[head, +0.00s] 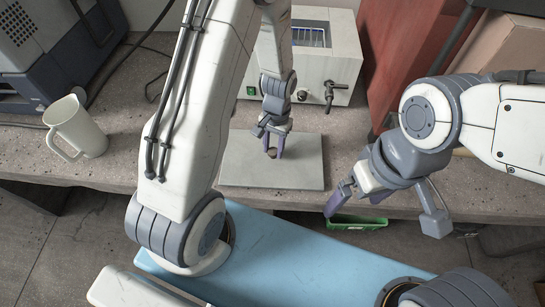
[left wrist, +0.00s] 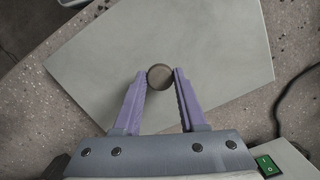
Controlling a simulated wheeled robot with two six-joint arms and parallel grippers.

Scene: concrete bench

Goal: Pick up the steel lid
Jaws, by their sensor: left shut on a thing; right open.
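The steel lid (head: 237,171) is a flat grey rectangular plate at the middle of the bench, near its front edge. It also shows in the left wrist view (left wrist: 215,35), with a small round knob (left wrist: 160,77) near its middle. My left gripper (head: 273,152) is over the lid and shut on this knob, one purple finger on each side. I cannot tell whether the plate touches the bench. My right gripper (head: 347,196) is open and empty, to the right of the lid near the bench front.
A white box-shaped bath (head: 327,65) with an open top and a tap stands behind the lid. A white jug (head: 76,126) is at the left. A green tray (head: 357,222) lies below my right gripper. Red and brown boxes fill the back right.

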